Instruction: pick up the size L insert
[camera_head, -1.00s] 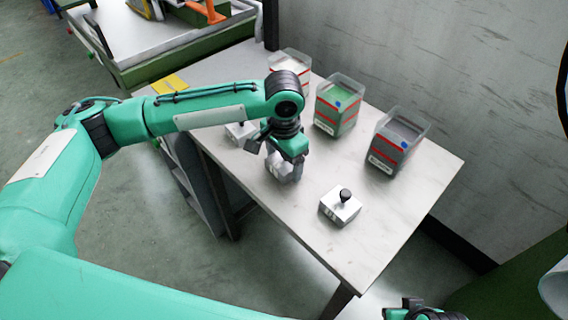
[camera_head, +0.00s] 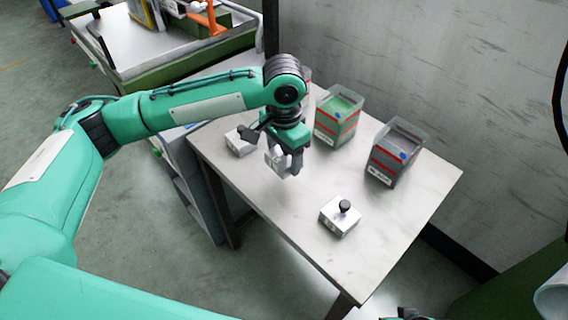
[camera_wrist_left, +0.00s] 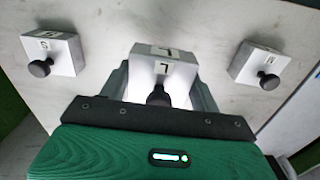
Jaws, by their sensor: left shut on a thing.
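The size L insert (camera_wrist_left: 163,69), a light grey block with an L label and a dark knob, sits between the fingers of my left gripper (camera_wrist_left: 162,88). The left gripper is shut on it. In the head view, the insert (camera_head: 277,158) hangs in my left gripper (camera_head: 284,168), just above the table, partly hidden by the fingers. A block marked S (camera_wrist_left: 52,54) stands to its left in the wrist view. Another block, whose label looks like M (camera_wrist_left: 260,63), stands to its right. Only a dark bit of what seems my right gripper (camera_head: 405,313) shows at the bottom edge.
The pale table (camera_head: 390,225) carries two other knobbed blocks, one nearer (camera_head: 340,217) and one at the left (camera_head: 240,141). Clear bins with green (camera_head: 338,115) and grey (camera_head: 396,152) contents stand along the back. A third bin is mostly hidden behind my arm.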

